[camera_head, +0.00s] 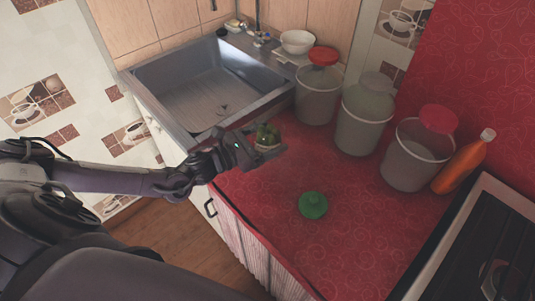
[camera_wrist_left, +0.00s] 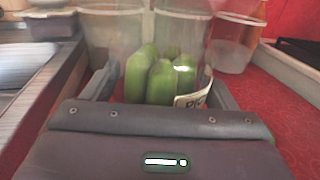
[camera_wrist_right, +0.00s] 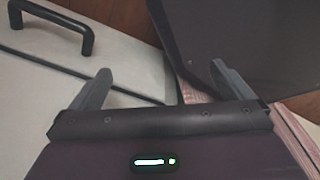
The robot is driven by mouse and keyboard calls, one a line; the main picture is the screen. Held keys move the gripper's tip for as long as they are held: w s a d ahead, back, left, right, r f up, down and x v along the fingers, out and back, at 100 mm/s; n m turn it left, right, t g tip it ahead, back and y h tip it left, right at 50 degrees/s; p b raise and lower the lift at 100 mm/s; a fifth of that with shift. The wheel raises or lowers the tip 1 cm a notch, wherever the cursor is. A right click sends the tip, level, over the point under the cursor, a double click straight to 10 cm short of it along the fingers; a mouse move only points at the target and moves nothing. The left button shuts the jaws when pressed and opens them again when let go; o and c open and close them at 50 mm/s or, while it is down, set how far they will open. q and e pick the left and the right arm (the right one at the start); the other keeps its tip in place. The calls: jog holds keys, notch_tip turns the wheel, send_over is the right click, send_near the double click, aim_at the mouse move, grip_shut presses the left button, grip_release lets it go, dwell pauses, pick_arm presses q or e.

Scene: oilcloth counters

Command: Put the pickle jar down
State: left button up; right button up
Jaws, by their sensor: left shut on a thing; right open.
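The pickle jar (camera_head: 268,138) is a clear jar with several green pickles inside and a pale label. My left gripper (camera_head: 257,146) is shut on it, near the sink's right corner at the counter's left part. In the left wrist view the pickles (camera_wrist_left: 158,80) show between the fingers of the left gripper (camera_wrist_left: 160,92), with the label at lower right. I cannot tell whether the jar's base touches the counter. My right gripper (camera_wrist_right: 160,85) is open and empty in the right wrist view, beside a cabinet front.
A green lid (camera_head: 313,205) lies on the red counter (camera_head: 350,230). Several clear containers, one of them (camera_head: 365,115) in the middle, stand along the back. An orange bottle (camera_head: 462,162) and stove (camera_head: 490,250) are at right. The sink (camera_head: 205,85) is at left. The counter's front is clear.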

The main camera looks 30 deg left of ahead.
pick_arm(q)
jog(key=shift+f, duration=3.5)
pick_arm(e)
jog(key=shift+s+d+f, duration=0.1)
jog(key=shift+d+f, duration=0.05)
jog(key=shift+d, duration=0.2)
jog(key=shift+f, duration=0.1)
pick_arm(q)
jog(key=o, duration=1.5)
jog(key=shift+f, duration=0.2)
jog(key=shift+o, duration=0.2)
jog(key=shift+r, duration=0.2)
jog(key=b+v, duration=0.1)
jog(key=v, duration=0.9)
jog(key=shift+s+a+f+b, duration=0.15)
jog(key=shift+s+a+b, duration=0.05)
jog(key=shift+b, duration=0.15)
jog(key=shift+v, duration=0.8)
pick_arm(e)
jog(key=shift+a+f, duration=0.2)
jog(key=shift+f, duration=0.45)
